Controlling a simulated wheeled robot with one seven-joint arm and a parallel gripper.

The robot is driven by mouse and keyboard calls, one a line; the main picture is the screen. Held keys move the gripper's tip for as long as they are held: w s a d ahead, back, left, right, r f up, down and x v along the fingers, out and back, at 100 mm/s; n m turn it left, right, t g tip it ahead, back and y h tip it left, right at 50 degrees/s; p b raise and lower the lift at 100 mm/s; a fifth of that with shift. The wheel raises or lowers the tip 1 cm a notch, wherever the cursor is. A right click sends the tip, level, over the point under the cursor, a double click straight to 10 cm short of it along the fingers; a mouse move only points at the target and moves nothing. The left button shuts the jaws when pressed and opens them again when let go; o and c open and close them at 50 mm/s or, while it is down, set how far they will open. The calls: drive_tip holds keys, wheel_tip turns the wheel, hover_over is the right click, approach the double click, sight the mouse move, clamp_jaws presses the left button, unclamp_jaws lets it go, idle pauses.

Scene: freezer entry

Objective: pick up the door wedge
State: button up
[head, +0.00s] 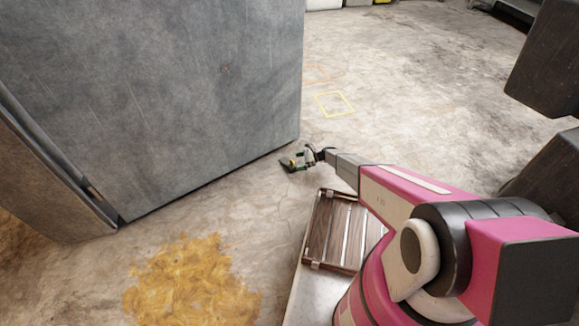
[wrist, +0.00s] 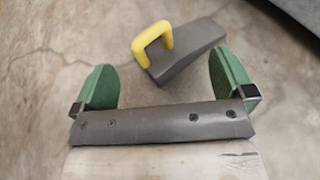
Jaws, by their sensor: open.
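The door wedge (wrist: 188,55) is a dark grey wedge with a yellow loop handle (wrist: 153,40) on its thick end. In the wrist view it lies on the concrete floor, just beyond and between the fingertips. My gripper (wrist: 165,85) is open, its two green fingers apart with nothing between them. In the head view my gripper (head: 302,160) is low over the floor near the grey freezer's bottom corner. The door wedge (head: 287,165) shows there only as a small dark shape, partly hidden by my gripper.
The large grey freezer door or wall (head: 170,90) stands at the left. A yellow-brown spill (head: 192,283) lies on the floor in front. A brown slatted rack (head: 337,232) is near my base. Dark blocks (head: 548,60) stand at the right. Open floor lies beyond my gripper.

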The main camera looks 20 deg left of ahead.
sight(290, 166)
drive_tip(key=x, duration=0.4)
drive_tip(key=shift+s+f, duration=0.1)
drive_tip(key=shift+f, duration=0.1)
drive_tip(key=c, duration=1)
